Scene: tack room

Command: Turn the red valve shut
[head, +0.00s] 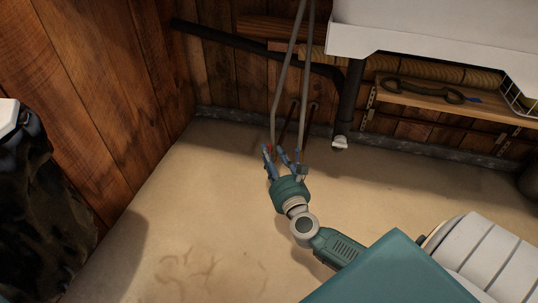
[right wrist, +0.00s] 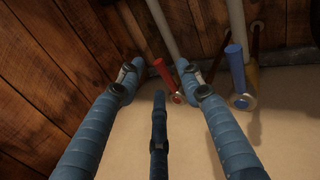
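The red valve handle (right wrist: 164,74) shows in the right wrist view, tilted, between the tips of my gripper's two outer fingers. In the head view only a small bit of red (head: 271,149) shows by the fingertips; the rest is hidden. My right gripper (right wrist: 159,82) has its fingers spread, with the third finger below and between the outer two. I see no firm grip on the handle; whether a fingertip touches it I cannot tell. In the head view the right gripper (head: 281,159) reaches toward the foot of the grey pipes. My left gripper is not in view.
A blue valve handle (right wrist: 236,67) stands right of the red one. Two grey pipes (head: 304,80) rise beside the valves. A white basin (head: 430,35) and dark drainpipe (head: 349,105) are to the right, near a wooden shelf (head: 420,95). The floor (head: 190,220) is clear.

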